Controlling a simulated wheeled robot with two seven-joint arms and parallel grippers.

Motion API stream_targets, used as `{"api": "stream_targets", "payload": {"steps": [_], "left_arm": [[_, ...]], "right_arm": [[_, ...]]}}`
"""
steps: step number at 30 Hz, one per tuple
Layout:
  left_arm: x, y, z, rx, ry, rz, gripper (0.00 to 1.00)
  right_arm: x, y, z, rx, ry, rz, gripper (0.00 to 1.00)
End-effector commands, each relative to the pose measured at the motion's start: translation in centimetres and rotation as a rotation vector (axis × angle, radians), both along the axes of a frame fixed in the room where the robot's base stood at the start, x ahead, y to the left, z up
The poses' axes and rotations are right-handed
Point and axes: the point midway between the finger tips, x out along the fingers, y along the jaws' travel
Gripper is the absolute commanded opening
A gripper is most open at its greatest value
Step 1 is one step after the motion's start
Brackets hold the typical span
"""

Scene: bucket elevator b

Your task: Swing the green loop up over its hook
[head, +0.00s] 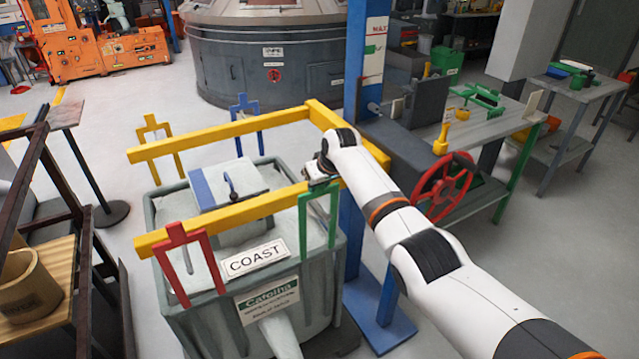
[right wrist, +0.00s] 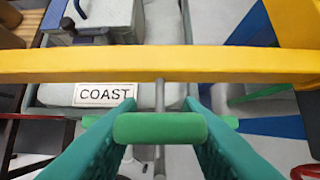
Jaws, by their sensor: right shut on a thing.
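The green loop (head: 303,224) is at the near right corner of the grey bucket (head: 215,320), just under the yellow frame's near bar (head: 235,211). My right gripper (head: 320,178) is shut on the green loop's top bar. In the right wrist view the green bar (right wrist: 160,128) lies crosswise between the two teal fingers of my right gripper (right wrist: 160,112). A grey rod (right wrist: 160,95), perhaps the hook, shows between the yellow bar (right wrist: 160,64) and the green bar. I cannot tell whether rod and loop touch. My left gripper is not in view.
A blue post (head: 356,60) and a red handwheel (head: 444,188) stand right of the bucket. A wooden shelf (head: 60,285) is at left.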

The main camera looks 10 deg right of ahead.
Motion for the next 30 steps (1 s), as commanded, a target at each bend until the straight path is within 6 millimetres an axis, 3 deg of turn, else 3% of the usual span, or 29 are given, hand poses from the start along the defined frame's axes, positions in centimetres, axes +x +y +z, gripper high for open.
{"api": "stream_targets", "payload": {"steps": [1,2,5,18,23,30], "left_arm": [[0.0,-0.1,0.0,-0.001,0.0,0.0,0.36],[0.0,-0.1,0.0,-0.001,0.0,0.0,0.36],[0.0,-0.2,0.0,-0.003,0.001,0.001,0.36],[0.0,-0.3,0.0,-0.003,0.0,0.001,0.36],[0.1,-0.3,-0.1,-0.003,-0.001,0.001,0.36],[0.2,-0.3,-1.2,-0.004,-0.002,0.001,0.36]], "right_arm": [[0.2,0.1,0.4,0.004,-0.011,0.001,0.0],[0.2,0.1,0.4,0.004,-0.01,0.001,0.38],[0.1,0.1,0.4,0.003,-0.008,0.001,0.54],[-0.2,-0.1,0.7,0.001,-0.004,0.0,0.55],[-1.0,-0.4,2.1,0.001,-0.007,0.002,0.55],[-2.9,-1.1,5.7,0.003,-0.01,0.001,0.55]]}}
